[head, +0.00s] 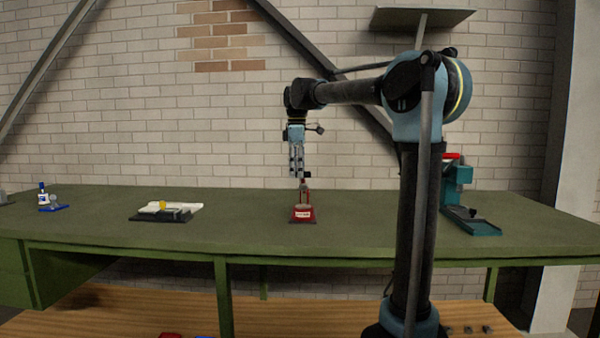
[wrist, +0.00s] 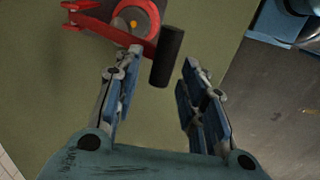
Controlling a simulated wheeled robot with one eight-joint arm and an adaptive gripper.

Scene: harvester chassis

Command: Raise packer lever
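The packer (head: 302,213) is a small red device on the green bench, below my gripper (head: 297,175) in the head view. In the wrist view, the red packer lever (wrist: 118,32) runs from the upper left to a black cylindrical handle (wrist: 168,55). A round red part with a grey disc and an orange centre sits beside the lever. My gripper (wrist: 162,62) is open, and in the wrist view the black handle appears between its fingertips. There is a clear gap to the right finger; I cannot tell whether the left finger touches the lever.
The green bench (head: 255,225) is mostly clear around the packer. A dark tray with a pale block and a yellow item (head: 162,205) lies to the left. Small blue items (head: 48,203) stand farther left. A teal machine with a red top (head: 458,180) stands on the right.

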